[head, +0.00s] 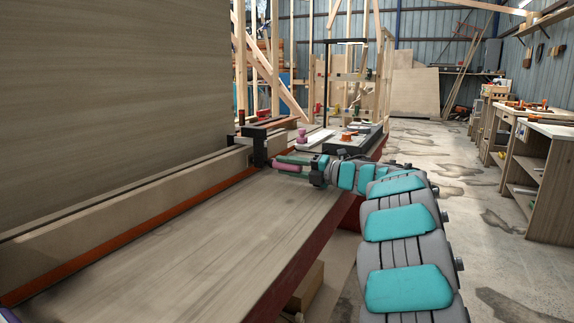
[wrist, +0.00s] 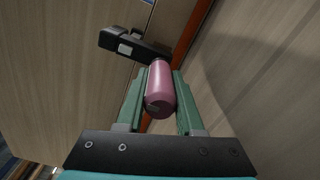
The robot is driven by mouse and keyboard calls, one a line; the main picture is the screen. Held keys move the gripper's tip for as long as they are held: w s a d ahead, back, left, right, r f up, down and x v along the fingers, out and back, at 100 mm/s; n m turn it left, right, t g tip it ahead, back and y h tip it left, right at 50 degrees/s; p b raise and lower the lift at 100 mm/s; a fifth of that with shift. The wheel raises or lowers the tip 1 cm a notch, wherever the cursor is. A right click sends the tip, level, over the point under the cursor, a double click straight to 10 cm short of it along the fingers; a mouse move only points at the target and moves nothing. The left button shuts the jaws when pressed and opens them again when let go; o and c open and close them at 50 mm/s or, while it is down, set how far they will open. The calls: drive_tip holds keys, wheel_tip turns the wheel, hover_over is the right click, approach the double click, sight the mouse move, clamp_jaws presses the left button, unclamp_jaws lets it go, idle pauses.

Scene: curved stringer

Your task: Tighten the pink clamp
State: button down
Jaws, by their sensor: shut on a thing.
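The pink clamp has a pink handle (wrist: 160,90) and a black bar and head (wrist: 132,45) in the wrist view. In the head view its black body (head: 259,148) stands at the curved wooden piece along the bench, and the pink handle (head: 286,168) sticks out toward my arm. My gripper (wrist: 160,88) has its two green fingers on either side of the pink handle, shut on it. In the head view my gripper (head: 291,164) reaches the handle from the right. The far end of the handle's screw is hidden.
The wooden bench top (head: 190,225) is clear in front of the clamp. An orange-red strip (head: 130,235) runs along the workpiece. Farther back lie a pink-and-white item (head: 302,134) and an orange item (head: 347,137). The floor to the right is open.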

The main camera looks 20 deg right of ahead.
sight(301, 168)
drive_tip(key=shift+r, duration=0.1)
drive_tip(key=c, duration=0.5)
unclamp_jaws()
drive_tip(key=shift+c, duration=0.2)
drive_tip(key=shift+b+v, duration=0.6)
drive_tip(key=shift+v, duration=3.3)
drive_tip(key=shift+b+v, duration=0.85)
drive_tip(key=shift+v, duration=2.8)
drive_tip(key=shift+d, duration=0.1)
